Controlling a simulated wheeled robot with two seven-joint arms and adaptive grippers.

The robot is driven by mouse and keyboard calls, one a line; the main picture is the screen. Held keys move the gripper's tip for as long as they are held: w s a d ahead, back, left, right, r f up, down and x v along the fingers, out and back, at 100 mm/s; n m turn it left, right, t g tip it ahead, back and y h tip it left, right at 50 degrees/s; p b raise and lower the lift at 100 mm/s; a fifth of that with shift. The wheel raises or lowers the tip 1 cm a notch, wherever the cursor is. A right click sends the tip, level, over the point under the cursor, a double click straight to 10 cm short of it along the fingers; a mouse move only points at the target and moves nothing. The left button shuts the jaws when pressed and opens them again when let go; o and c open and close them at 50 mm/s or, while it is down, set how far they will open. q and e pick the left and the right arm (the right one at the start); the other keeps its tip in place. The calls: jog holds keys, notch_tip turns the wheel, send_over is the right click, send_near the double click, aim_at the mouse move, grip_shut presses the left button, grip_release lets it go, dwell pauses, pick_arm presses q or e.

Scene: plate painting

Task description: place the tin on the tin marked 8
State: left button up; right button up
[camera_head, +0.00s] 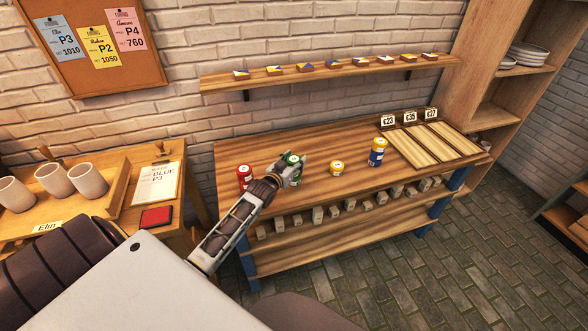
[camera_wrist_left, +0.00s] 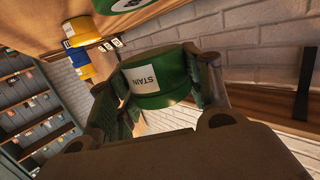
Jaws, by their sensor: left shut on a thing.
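My left gripper (camera_head: 288,172) is shut on a green tin (camera_head: 292,159) above the left part of the bench. In the left wrist view the held green tin (camera_wrist_left: 160,78) shows a white label reading STAIN, with a finger on each side. Part of another green surface with a white mark (camera_wrist_left: 125,4) shows at that view's top edge. On the bench, red tins (camera_head: 244,177) stand at the left, a yellow tin (camera_head: 337,168) right of the gripper, and a blue tin with yellow (camera_head: 377,152) further right. I cannot read an 8 on any tin.
The wooden bench (camera_head: 310,207) has a lower shelf with several small blocks. Price cards (camera_head: 410,117) and wooden panels (camera_head: 428,146) lie at its right. A wall shelf (camera_head: 330,75) holds small painted pieces. A side table at left holds cups (camera_head: 88,180) and a card (camera_head: 157,184).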

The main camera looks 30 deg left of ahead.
dwell(0.3)
pick_arm(q)
jog(key=shift+f, duration=1.85)
jog(key=shift+f, duration=0.1)
jog(key=o, duration=1.1)
jog(key=shift+s, duration=0.1)
jog(key=shift+s+d+r, duration=0.15)
jog(key=shift+s+r, duration=0.2)
jog(key=shift+s, duration=1.6)
jog(key=shift+s+d+r, duration=0.1)
jog(key=shift+s+r, duration=0.2)
jog(key=shift+s, duration=1.6)
jog(key=shift+s+d+r, duration=0.15)
jog(key=shift+s+r, duration=0.2)
jog(key=shift+s, duration=1.6)
